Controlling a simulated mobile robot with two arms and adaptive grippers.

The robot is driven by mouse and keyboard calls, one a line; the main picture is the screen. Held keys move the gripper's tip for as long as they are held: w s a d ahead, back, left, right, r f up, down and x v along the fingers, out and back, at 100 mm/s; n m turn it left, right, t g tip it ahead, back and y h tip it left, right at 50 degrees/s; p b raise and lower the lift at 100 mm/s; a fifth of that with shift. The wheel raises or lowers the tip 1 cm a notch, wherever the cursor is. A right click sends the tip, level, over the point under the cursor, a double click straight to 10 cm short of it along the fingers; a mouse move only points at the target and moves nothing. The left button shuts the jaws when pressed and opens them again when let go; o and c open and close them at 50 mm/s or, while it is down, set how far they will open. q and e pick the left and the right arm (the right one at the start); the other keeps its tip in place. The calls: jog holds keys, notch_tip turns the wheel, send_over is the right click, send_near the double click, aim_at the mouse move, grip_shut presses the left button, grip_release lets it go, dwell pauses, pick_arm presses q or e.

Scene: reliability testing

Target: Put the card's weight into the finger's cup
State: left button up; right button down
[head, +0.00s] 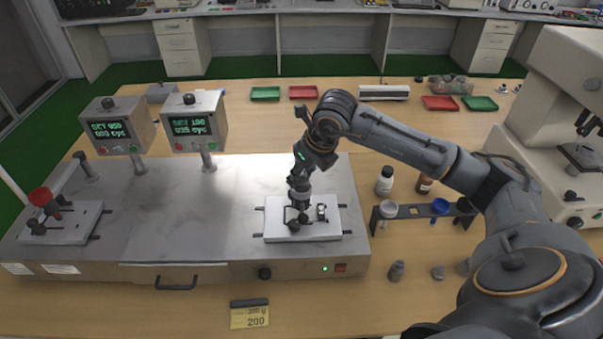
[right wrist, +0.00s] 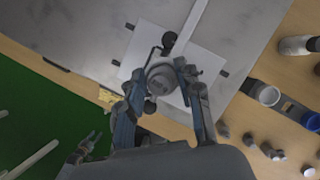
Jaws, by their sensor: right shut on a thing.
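The yellow card (head: 250,316) lies at the table's front edge and reads 200. My right gripper (head: 299,190) is over the white plate (head: 330,228) of the right-hand station. It is shut on a round grey weight (right wrist: 160,78), seen from above between the fingers in the right wrist view. The finger (head: 293,222) of this station is partly hidden below it. Whether the weight touches the finger's cup is hidden. A dark claw, probably my left gripper (right wrist: 90,142), shows small in the right wrist view; its jaw state is unclear.
Grey weights (head: 396,271) stand on the table to the right. A rack (head: 415,211) with a white and a blue cup is right of the machine (head: 180,215). Another station with a red knob (head: 42,197) is at left. Two displays (head: 194,125) stand behind.

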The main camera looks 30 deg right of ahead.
dwell(0.3)
jog(key=shift+f+b, duration=0.25)
jog(key=shift+b, duration=0.2)
jog(key=shift+r, duration=0.1)
jog(key=shift+c, duration=1.3)
grip_release()
jog(key=p+v, duration=0.2)
jog(key=v, duration=0.5)
jog(key=shift+p, duration=0.4)
